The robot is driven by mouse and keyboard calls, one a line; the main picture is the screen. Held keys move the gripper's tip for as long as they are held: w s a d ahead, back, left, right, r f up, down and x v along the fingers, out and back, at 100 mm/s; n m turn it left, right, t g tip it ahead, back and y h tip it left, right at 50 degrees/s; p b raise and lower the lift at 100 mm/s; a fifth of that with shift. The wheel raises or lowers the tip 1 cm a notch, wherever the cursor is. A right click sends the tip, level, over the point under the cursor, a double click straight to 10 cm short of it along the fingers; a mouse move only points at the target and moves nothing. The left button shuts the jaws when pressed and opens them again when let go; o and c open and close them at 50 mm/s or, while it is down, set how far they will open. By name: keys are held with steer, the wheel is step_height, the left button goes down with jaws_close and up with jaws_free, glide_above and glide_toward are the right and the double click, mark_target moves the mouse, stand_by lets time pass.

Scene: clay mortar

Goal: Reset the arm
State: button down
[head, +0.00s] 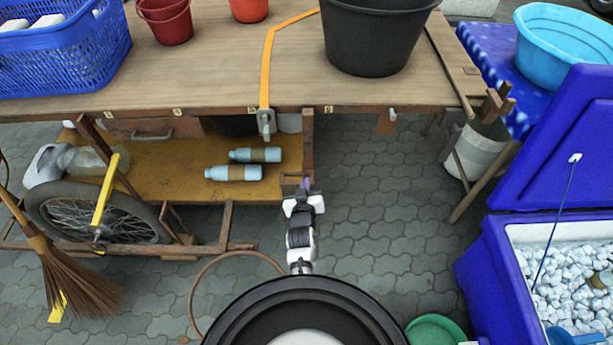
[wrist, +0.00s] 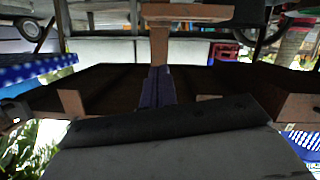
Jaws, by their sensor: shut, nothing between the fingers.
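My gripper (head: 305,184) shows in the head view at the end of my white and black arm. It is by the lower right end of the wooden cart (head: 180,97), close to the frame of its lower shelf (head: 150,185). I cannot tell whether it touches the frame. In the wrist view, the fingers of my gripper (wrist: 157,87) are together and hold nothing. A wooden post and dark boards lie beyond them.
A blue basket (head: 65,55), small red pots (head: 168,22) and a large black tub (head: 375,35) stand on the cart top. Two bottles (head: 233,173) lie on the lower shelf. A blue cooler (head: 495,285) stands open at right.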

steer(key=shift+v, duration=2.05)
steer(key=shift+r, duration=0.1)
